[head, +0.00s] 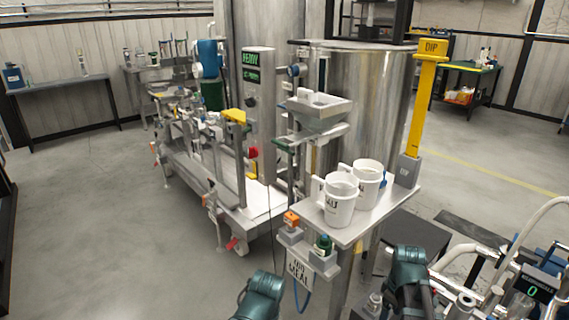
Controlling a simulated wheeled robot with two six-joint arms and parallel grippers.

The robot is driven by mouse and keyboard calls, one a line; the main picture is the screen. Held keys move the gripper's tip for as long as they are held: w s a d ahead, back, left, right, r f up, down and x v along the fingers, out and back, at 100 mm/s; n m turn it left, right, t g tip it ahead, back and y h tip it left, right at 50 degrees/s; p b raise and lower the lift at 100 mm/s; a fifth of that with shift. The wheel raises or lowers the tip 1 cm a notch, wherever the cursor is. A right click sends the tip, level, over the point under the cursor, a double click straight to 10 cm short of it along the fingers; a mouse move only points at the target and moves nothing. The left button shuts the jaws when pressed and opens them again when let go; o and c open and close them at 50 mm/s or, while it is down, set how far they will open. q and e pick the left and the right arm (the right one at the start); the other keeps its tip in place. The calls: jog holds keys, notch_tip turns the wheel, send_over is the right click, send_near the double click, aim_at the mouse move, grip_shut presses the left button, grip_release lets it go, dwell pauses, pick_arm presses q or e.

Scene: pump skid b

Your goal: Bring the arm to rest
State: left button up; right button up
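A teal part of my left arm (258,295) shows at the bottom edge, in front of the small shelf. A teal part of my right arm (410,268) shows at the bottom right, below the side shelf and apart from it. I see no gripper fingers on either arm, so both grippers are outside the picture or hidden. Neither visible arm part appears to touch anything.
A side shelf (352,235) holds two white mugs (340,203) (367,180) and a yellow dip post (424,100). Metal tubing (500,265) crowds the lower right. The left floor is clear.

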jog(key=s+a+m+h, duration=0.15)
jog(key=s+a, duration=0.25)
jog(key=a, duration=0.7)
jog(key=s+a+m+y, duration=0.15)
jog(key=s+a, duration=0.25)
jog(key=a, duration=0.8)
notch_tip(320, 180, up, 18)
jog(key=m+h+p, duration=0.1)
jog(key=p, duration=1.6)
jog(key=shift+p, duration=0.3)
jog(key=shift+f, duration=0.1)
